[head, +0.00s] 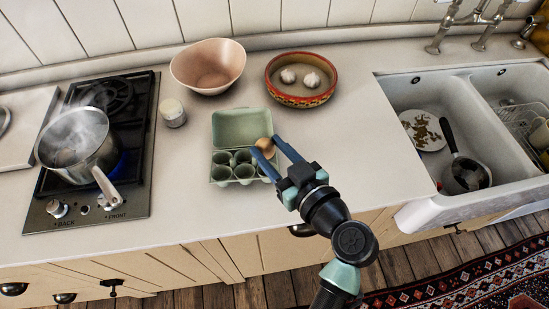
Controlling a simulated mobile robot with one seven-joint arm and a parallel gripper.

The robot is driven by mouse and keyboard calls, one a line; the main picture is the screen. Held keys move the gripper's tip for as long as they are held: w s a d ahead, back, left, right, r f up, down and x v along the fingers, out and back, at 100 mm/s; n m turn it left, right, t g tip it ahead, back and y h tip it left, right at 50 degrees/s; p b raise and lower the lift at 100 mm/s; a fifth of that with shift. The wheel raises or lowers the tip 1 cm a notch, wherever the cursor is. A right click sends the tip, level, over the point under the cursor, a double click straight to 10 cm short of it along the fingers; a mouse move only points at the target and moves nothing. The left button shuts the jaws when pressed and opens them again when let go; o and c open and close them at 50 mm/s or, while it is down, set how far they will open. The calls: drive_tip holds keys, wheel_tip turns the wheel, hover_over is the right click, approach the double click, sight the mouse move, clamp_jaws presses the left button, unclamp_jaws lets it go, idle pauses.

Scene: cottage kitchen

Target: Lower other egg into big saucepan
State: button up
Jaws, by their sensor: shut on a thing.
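A brown egg (265,144) is between the blue fingertips of my gripper (265,146), which is shut on it. The gripper holds it at the right side of the open green egg carton (236,126). The carton's visible cups look empty. The big saucepan (76,138) stands on the lit front burner of the hob at the left, steaming, with its handle toward the front. Another brown egg (65,157) shows inside the saucepan.
A pink bowl (208,66), a small white-topped jar (173,112) and a red patterned dish (300,93) with garlic bulbs stand behind the carton. The sink (420,90) at right holds a plate and a small pan. Counter between carton and hob is clear.

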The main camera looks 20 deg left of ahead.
drive_tip(key=s+a+r+p, duration=0.1)
drive_tip(key=a+r, duration=0.1)
drive_tip(key=a, duration=0.3)
drive_tip(key=s+a+r+p, duration=0.1)
drive_tip(key=a+r+p, duration=0.1)
drive_tip(key=a, duration=0.3)
drive_tip(key=s+a+r+p, duration=0.2)
drive_tip(key=a, duration=0.3)
drive_tip(key=shift+s, duration=0.1)
drive_tip(key=s+a+p, duration=0.2)
drive_tip(key=a, duration=0.6)
drive_tip(key=s+a+p, duration=0.2)
drive_tip(key=a, duration=0.6)
drive_tip(key=s+a+f+p, duration=0.1)
drive_tip(key=s+a+p, duration=0.1)
drive_tip(key=a, duration=0.6)
drive_tip(key=shift+s+a, duration=0.35)
drive_tip(key=shift+a, duration=0.05)
drive_tip(key=shift+r, duration=0.1)
